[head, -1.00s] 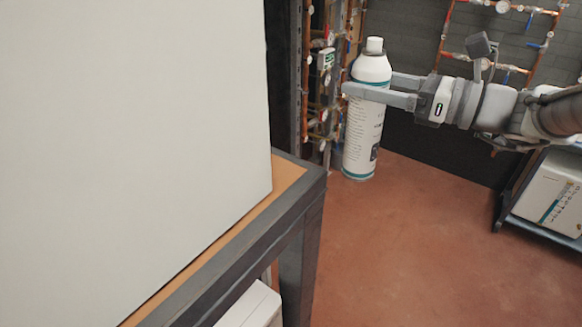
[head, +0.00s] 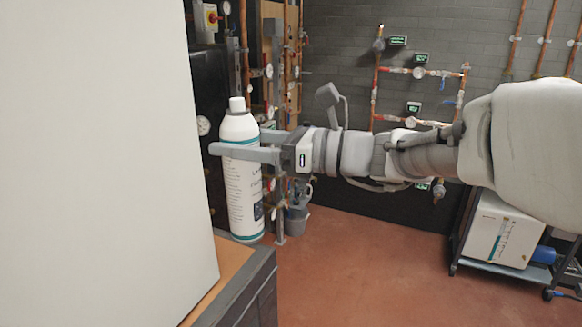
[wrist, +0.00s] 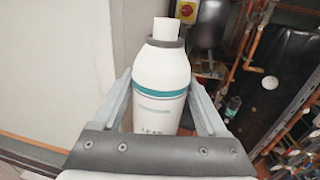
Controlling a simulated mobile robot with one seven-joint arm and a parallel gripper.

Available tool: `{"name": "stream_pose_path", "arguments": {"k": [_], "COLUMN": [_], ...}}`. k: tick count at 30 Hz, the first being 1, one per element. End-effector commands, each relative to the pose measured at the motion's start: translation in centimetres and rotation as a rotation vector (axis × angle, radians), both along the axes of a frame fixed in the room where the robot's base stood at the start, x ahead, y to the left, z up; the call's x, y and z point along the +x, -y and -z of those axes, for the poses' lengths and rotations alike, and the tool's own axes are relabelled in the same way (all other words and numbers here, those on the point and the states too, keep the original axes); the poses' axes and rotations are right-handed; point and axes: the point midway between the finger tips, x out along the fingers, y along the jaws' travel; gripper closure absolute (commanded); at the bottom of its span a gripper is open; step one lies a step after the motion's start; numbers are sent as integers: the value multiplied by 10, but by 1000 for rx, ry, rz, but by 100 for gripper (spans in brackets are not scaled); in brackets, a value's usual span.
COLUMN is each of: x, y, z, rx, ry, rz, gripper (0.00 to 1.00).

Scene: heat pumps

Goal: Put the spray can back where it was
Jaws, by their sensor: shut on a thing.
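The spray can (head: 243,190) is white with teal bands and a white cap. It is upright between the fingers of my gripper (head: 243,147), which is shut on it around its upper body. In the head view the can's base appears over the far right corner of the wooden-topped bench (head: 228,263); I cannot tell whether it touches the top. In the wrist view the can (wrist: 161,82) stands between the two grey fingers (wrist: 160,105), its lower part hidden by the gripper's body.
A large white box (head: 100,160) fills the left of the head view, on the bench close beside the can. Copper pipes with gauges (head: 418,73) line the back wall. A wheeled cart (head: 500,268) carries a white unit (head: 503,230) at right. The red floor (head: 350,275) between is clear.

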Motion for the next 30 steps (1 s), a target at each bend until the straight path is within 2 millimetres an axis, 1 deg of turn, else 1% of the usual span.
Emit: {"name": "stream_pose_path", "arguments": {"k": [1,3,6,9,11,15,18,27,30], "x": [6,13,19,22,22,22,22,22,22], "y": [-9,-18,-25,-28,-29,-29,-29,-28,-28], "z": [5,12,18,21,27,49,58,61,65], "rx": [2,1,1,2,1,1,2,2,1], "ry": [-3,-2,0,1,0,-3,0,3,2], "rz": [-3,-3,0,0,0,0,0,0,1], "gripper": [100,100,100,100,100,100,100,100,100]}}
